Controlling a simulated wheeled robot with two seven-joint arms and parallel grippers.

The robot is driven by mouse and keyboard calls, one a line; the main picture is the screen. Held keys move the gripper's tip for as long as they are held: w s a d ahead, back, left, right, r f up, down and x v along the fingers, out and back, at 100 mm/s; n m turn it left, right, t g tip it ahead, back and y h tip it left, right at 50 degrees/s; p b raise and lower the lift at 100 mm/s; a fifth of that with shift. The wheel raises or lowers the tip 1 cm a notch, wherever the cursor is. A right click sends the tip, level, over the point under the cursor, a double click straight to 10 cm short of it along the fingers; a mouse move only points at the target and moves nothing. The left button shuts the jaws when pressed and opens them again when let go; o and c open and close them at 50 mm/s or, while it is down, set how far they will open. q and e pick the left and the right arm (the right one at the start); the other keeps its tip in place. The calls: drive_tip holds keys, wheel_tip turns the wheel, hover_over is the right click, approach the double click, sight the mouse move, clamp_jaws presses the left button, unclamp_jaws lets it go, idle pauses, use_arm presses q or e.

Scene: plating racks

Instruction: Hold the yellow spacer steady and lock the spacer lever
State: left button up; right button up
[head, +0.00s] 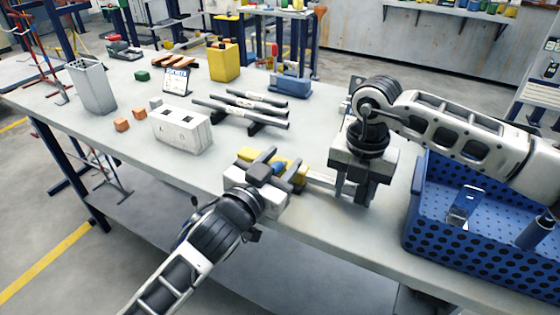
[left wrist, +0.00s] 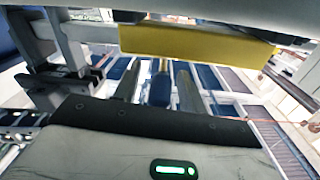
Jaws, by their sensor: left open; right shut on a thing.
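The yellow spacer (head: 246,154) sits near the front edge of the bench, partly hidden by my left gripper. It also shows as a yellow bar across the upper part of the left wrist view (left wrist: 190,42). My left gripper (head: 282,164) is open, with its dark fingers at the spacer; whether they touch it I cannot tell. A pale metal lever (head: 321,179) reaches right from the spacer to my right gripper (head: 354,198). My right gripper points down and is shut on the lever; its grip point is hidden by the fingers.
A blue perforated crate (head: 425,215) stands to the right. A white block with slots (head: 182,132) and a rack of dark rods (head: 240,108) lie behind the spacer. A yellow bin (head: 225,62) stands further back. Bare bench lies between the right gripper and the blue tray (head: 290,90).

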use_arm(q)
clamp_jaws()
drive_tip(key=shift+s+a+f+t+h, duration=0.15)
drive_tip(key=shift+t+h, duration=0.1)
drive_tip(key=shift+t, duration=0.25)
drive_tip(key=shift+s+d+f+t+h, duration=0.1)
drive_tip(key=shift+t+h, duration=0.15)
drive_tip(key=shift+t, duration=0.25)
unclamp_jaws()
drive_tip(key=shift+a, duration=0.1)
drive_tip(key=v, duration=1.2)
